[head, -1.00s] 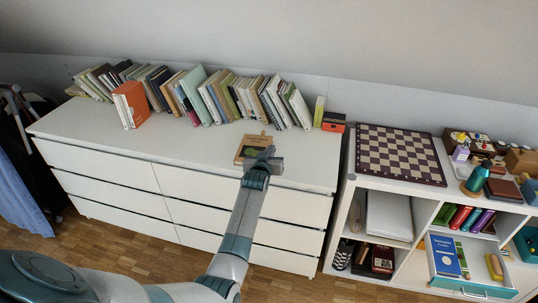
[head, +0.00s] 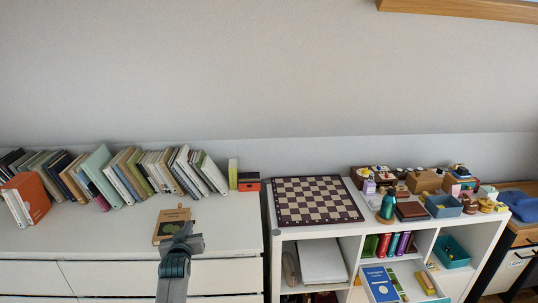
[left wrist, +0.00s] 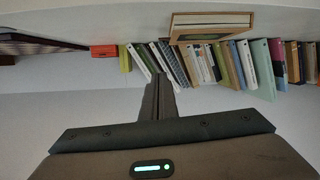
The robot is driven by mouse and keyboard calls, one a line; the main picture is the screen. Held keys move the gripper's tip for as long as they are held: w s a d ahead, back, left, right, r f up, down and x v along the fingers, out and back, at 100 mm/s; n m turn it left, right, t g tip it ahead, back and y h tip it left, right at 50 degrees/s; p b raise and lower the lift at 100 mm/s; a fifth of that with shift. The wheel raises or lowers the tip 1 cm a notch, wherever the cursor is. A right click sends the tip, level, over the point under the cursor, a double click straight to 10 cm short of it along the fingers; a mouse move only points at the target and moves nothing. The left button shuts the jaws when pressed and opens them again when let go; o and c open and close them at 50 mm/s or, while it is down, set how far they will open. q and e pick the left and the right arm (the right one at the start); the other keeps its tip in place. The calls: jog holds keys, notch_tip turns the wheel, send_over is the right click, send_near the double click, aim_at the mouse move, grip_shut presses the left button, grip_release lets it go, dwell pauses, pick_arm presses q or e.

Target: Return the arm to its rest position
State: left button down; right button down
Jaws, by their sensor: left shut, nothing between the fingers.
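My left gripper (head: 186,240) is shut and empty. In the head view it is at the front edge of the white dresser top, just in front of a tan book (head: 172,226) lying flat there. I cannot tell whether it touches the book. The left wrist view shows the shut fingers (left wrist: 157,95) and the flat book (left wrist: 212,27) past them, with the scene upside down. The open drawer (head: 411,277) of the white shelf unit holds a blue book (head: 380,284) and other small things. My right gripper is not in view.
A long row of leaning books (head: 128,178) stands along the back of the dresser (head: 228,231). A chessboard (head: 315,200) lies on the shelf unit to the right. A teal bottle (head: 387,206) and several boxes stand beyond it. The dresser top around the flat book is clear.

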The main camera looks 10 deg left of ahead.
pick_arm(q)
jog(key=s+d+f+m+g+h, duration=0.1)
jog(key=s+d+f+g, duration=0.2)
jog(key=s, duration=0.4)
jog(key=s+d+f+m+h, duration=0.1)
jog(key=s+d+f, duration=0.1)
jog(key=s+f, duration=0.45)
jog(key=s+d+f+m+g+h, duration=0.1)
jog(key=s+d+f+g, duration=0.15)
jog(key=s, duration=0.65)
jog(key=s+d+m+g+h, duration=0.15)
jog(key=s+d, duration=0.25)
jog(key=s, duration=0.6)
jog(key=s+d+m+g, duration=0.1)
jog(key=s+d+g, duration=0.15)
jog(key=s, duration=0.75)
jog(key=s+d+m+g, duration=0.1)
jog(key=s+d, duration=0.4)
jog(key=s, duration=0.5)
notch_tip(320, 180, down, 30)
jog(key=s+g, duration=0.2)
jog(key=s, duration=0.1)
jog(key=s+a+f, duration=0.3)
jog(key=s+f, duration=1.3)
jog(key=shift+s+a+m+g, duration=0.15)
jog(key=shift+s+m+g, duration=0.2)
jog(key=shift+g, duration=0.1)
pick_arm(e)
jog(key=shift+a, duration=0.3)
